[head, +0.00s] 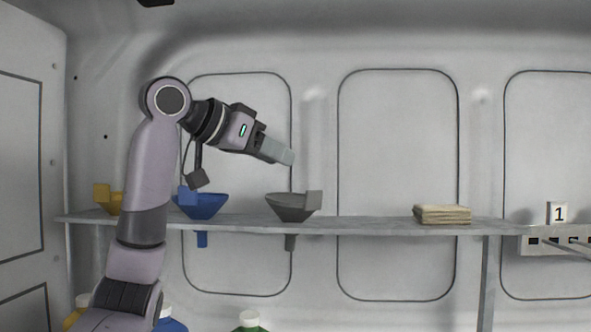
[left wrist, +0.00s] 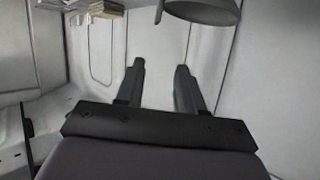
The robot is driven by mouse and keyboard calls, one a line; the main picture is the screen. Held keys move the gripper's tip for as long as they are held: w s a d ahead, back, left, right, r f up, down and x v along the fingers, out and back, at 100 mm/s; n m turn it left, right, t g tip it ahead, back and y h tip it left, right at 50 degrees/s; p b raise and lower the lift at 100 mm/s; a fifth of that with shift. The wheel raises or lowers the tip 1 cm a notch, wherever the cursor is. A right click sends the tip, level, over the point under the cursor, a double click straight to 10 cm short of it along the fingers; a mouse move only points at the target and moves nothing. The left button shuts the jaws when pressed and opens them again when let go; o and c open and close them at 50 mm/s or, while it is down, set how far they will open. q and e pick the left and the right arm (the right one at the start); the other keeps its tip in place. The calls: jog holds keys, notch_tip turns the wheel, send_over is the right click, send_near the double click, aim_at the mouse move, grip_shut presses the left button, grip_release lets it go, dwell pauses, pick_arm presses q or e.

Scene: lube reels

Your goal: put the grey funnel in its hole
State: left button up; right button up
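The grey funnel (head: 290,207) is upright at the shelf, with its square tab at the right of its rim. Its spout (head: 290,242) shows below the shelf, under the bowl. My left gripper (head: 279,151) is above the funnel, slightly to its left, pointing right and down, and apart from it. In the left wrist view the two fingers (left wrist: 160,80) are spread with nothing between them. A grey bowl, which looks like the funnel (left wrist: 205,10), shows at the top edge beyond the fingertips. The hole itself is hidden. My right gripper is in neither view.
A blue funnel (head: 203,207) and a yellow funnel (head: 117,203) stand to the left on the shelf (head: 365,224). A folded beige cloth stack (head: 442,214) lies to the right. A "1" sign (head: 557,212) stands farther right. The shelf between funnel and cloth is clear.

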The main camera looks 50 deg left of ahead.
pick_arm(q)
jog(key=v, duration=0.4)
dwell(0.7)
